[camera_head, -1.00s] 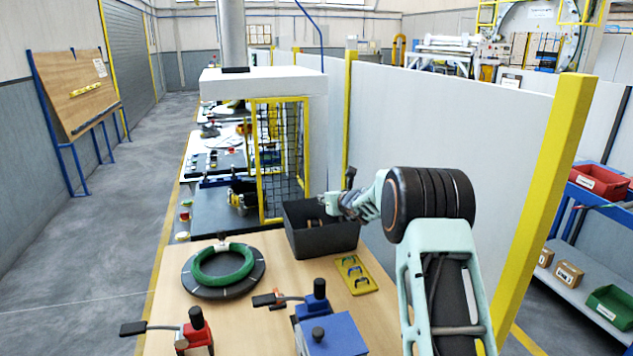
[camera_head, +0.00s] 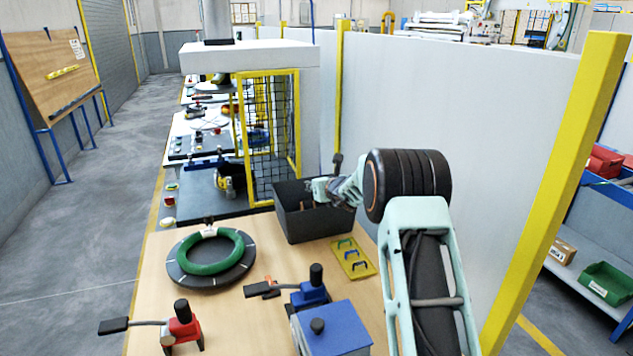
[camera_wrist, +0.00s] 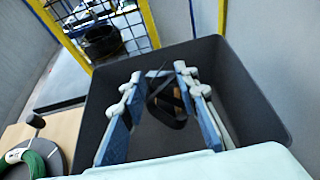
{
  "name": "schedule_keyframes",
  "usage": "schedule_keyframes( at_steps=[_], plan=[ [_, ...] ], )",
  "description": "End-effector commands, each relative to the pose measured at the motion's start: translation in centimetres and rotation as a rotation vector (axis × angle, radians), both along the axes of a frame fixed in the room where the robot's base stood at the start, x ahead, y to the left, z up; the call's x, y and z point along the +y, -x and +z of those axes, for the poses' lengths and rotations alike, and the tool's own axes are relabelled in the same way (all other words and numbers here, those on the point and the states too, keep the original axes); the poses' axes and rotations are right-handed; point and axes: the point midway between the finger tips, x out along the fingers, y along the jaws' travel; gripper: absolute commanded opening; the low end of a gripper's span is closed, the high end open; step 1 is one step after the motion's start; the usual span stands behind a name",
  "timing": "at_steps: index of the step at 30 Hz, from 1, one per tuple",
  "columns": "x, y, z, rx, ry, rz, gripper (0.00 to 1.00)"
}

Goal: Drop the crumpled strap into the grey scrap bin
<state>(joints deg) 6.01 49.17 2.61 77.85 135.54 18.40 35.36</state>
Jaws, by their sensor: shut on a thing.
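The grey scrap bin (camera_head: 312,226) is a dark, open-topped box on the bench, and its inner wall (camera_wrist: 240,85) fills much of the wrist view. My gripper (camera_head: 318,190) is over the bin's opening, with its fingers (camera_wrist: 160,73) pointing down into it. The crumpled strap (camera_wrist: 166,102) shows as a dark, bent band with a tan part, at and below the fingertips. The fingers are shut on it. In the head view it is only a small brownish patch, mostly hidden by the bin's wall and my gripper.
A green coil (camera_head: 212,252) lies on a round dark plate left of the bin. A yellow plate with small clips (camera_head: 352,258) is in front of it. Red (camera_head: 182,325) and blue (camera_head: 312,290) clamps stand nearer. A yellow mesh guard (camera_head: 270,135) rises behind, a white partition (camera_head: 460,130) to the right.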

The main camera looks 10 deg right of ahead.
Motion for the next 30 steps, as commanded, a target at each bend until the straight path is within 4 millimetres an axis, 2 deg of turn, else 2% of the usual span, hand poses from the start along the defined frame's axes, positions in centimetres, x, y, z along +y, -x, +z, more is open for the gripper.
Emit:
schedule_keyframes(
  at_steps=[3,10,11,16,26,30],
  plan=[
    [0.00,-0.01,-0.78,-0.001,-0.001,0.000,0.12],
    [0.01,-0.01,-0.76,-0.001,0.000,0.000,0.12],
    [0.01,-0.01,-0.76,-0.001,0.000,0.000,0.29],
    [0.02,0.00,-0.76,-0.001,0.000,0.000,0.48],
    [0.00,0.12,-0.73,0.000,0.000,0.000,0.48],
    [-0.10,0.93,-0.35,0.001,0.001,0.000,0.48]
  ],
)
